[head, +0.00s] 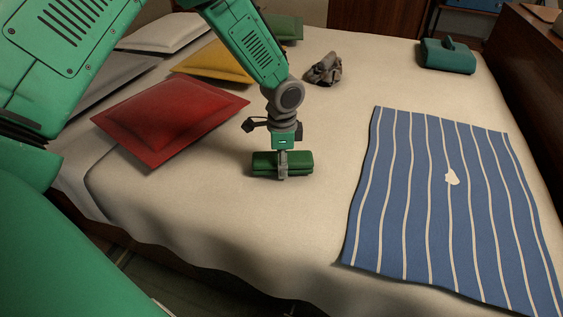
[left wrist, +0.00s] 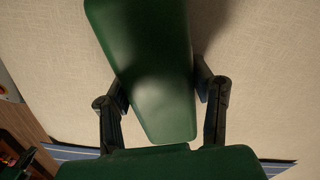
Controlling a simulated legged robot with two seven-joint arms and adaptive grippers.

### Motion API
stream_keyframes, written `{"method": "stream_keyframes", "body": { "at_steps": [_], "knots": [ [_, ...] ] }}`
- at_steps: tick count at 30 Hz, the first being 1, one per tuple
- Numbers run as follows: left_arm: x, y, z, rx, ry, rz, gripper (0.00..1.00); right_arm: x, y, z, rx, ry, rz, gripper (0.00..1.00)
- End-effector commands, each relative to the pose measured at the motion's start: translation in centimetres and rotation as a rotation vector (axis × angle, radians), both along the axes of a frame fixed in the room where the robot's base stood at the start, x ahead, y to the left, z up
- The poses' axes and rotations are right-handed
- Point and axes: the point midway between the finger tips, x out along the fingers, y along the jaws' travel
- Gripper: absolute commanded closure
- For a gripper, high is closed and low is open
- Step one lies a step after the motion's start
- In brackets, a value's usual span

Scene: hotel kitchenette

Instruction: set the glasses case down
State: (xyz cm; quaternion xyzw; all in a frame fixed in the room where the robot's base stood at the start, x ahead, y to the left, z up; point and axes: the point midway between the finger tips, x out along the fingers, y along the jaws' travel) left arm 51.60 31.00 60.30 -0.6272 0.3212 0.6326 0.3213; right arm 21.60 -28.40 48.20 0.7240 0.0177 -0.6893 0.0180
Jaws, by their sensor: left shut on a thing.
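The glasses case is a dark green oblong box (head: 300,162). It is at the middle of the bed in the head view, and it fills the upper middle of the left wrist view (left wrist: 150,65). My left gripper (head: 283,170) comes down from above and is shut on the case, with one finger across its near side. In the left wrist view its two dark fingers (left wrist: 163,98) stand on either side of the case. The case is at or close to the bed surface; I cannot tell whether it touches. My right gripper is not in view.
A blue striped cloth (head: 420,200) with a white patch lies on the bed (head: 230,225) at right. A red cushion (head: 165,115), a yellow cushion (head: 205,65), a grey crumpled thing (head: 324,69) and a teal bag (head: 447,58) lie farther back. Bare bedding surrounds the case.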

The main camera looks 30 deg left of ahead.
Motion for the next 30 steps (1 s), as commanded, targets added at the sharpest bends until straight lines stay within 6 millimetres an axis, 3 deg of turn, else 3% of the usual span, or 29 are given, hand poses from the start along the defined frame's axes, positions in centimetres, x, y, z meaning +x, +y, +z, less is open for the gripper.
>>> {"method": "stream_keyframes", "body": {
  "at_steps": [3, 4, 5, 25, 30],
  "knots": [
    [0.0, 0.4, -0.5, -0.004, 0.001, 0.002, 0.87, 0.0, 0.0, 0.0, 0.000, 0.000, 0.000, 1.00],
    [0.0, 0.4, -0.5, -0.005, 0.000, 0.003, 0.41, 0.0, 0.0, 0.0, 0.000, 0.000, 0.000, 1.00],
    [0.0, 0.5, -0.5, -0.006, 0.000, 0.003, 0.30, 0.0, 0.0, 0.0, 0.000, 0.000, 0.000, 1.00],
    [-0.1, 0.3, -0.5, -0.003, 0.001, 0.003, 0.30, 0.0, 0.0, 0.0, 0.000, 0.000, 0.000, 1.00],
    [0.0, 0.4, 1.0, -0.004, 0.001, 0.002, 0.30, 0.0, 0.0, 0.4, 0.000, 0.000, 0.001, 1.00]
  ]
}}
